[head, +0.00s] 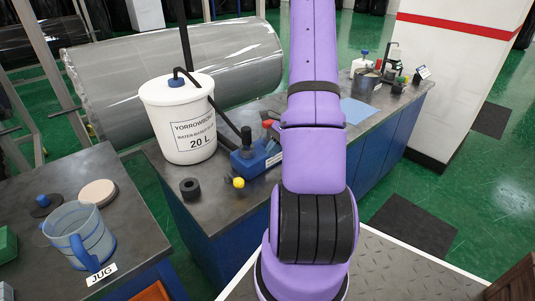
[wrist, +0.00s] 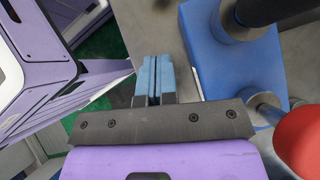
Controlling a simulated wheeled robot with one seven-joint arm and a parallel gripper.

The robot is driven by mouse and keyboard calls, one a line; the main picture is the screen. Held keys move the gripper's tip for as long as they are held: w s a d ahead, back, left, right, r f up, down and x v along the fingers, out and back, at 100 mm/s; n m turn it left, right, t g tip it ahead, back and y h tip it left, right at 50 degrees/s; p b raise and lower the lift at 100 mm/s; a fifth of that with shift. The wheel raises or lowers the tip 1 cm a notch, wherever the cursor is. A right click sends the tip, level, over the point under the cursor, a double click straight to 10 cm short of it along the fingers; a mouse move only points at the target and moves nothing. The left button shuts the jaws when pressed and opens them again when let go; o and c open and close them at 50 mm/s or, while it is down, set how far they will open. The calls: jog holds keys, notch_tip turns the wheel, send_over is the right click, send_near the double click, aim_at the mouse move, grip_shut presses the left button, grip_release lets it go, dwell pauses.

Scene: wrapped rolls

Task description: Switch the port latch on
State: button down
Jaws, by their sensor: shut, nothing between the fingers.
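A blue device (head: 257,160) stands on the dark counter beside the white bucket, with a black fitting and hose on top. A red-orange part (head: 268,124) shows at its right, next to my arm. I cannot tell which part is the port latch. In the wrist view, a blue block (wrist: 225,75) with black and grey fittings fills the right side, and a rounded red part (wrist: 300,140) is at the lower right edge. My gripper (wrist: 153,75) is shut and empty, its blue fingertips together, just left of the blue block.
A white 20 L bucket (head: 185,125) stands left of the device. A black ring (head: 190,188) and a yellow knob (head: 238,183) lie in front. A jug (head: 80,235) stands on the left table. Bottles and small items (head: 365,78) crowd the counter's far end.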

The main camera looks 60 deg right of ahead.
aim_at(235, 179)
jog(key=x, duration=0.8)
jog(key=shift+a, duration=0.1)
jog(key=shift+w+a+f, duration=0.1)
jog(key=shift+w+a, duration=0.15)
jog(key=shift+a, duration=0.3)
jog(key=shift+w+a, duration=0.25)
jog(key=shift+a, duration=0.3)
jog(key=shift+w+a+f, duration=0.1)
jog(key=shift+w+a, duration=0.2)
jog(key=shift+a, duration=0.3)
